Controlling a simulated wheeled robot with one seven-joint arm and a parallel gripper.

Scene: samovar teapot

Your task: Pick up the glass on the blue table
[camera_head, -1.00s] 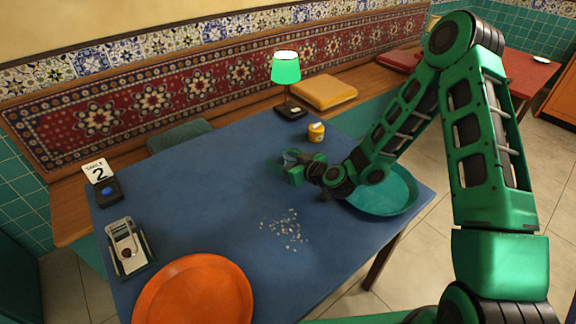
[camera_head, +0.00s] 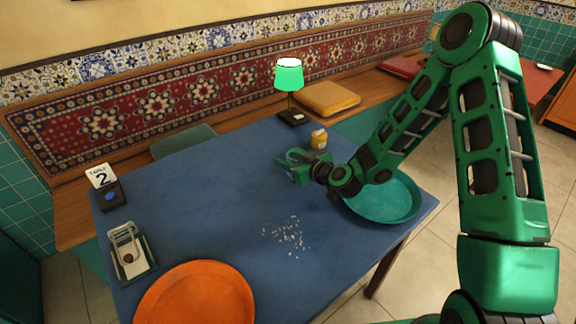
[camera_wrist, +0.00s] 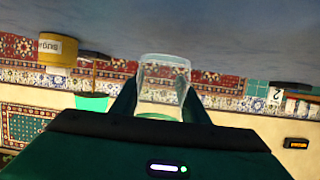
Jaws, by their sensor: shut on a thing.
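The clear glass (camera_wrist: 163,84) shows in the wrist view, upside down in that picture, between the two dark green fingers of my gripper (camera_wrist: 160,108). My gripper is shut on it. In the head view my green gripper (camera_head: 290,163) is over the far middle part of the blue table (camera_head: 190,200). The glass is small and hard to make out there, at the fingers. I cannot tell from the head view how far it is above the table top.
A yellow jar (camera_head: 319,139) stands close behind my gripper, with a green lamp (camera_head: 289,75) farther back. A teal tray (camera_head: 390,205) lies under my arm, an orange tray (camera_head: 195,295) at the front. White crumbs (camera_head: 287,236) lie mid-table. The table's left middle is clear.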

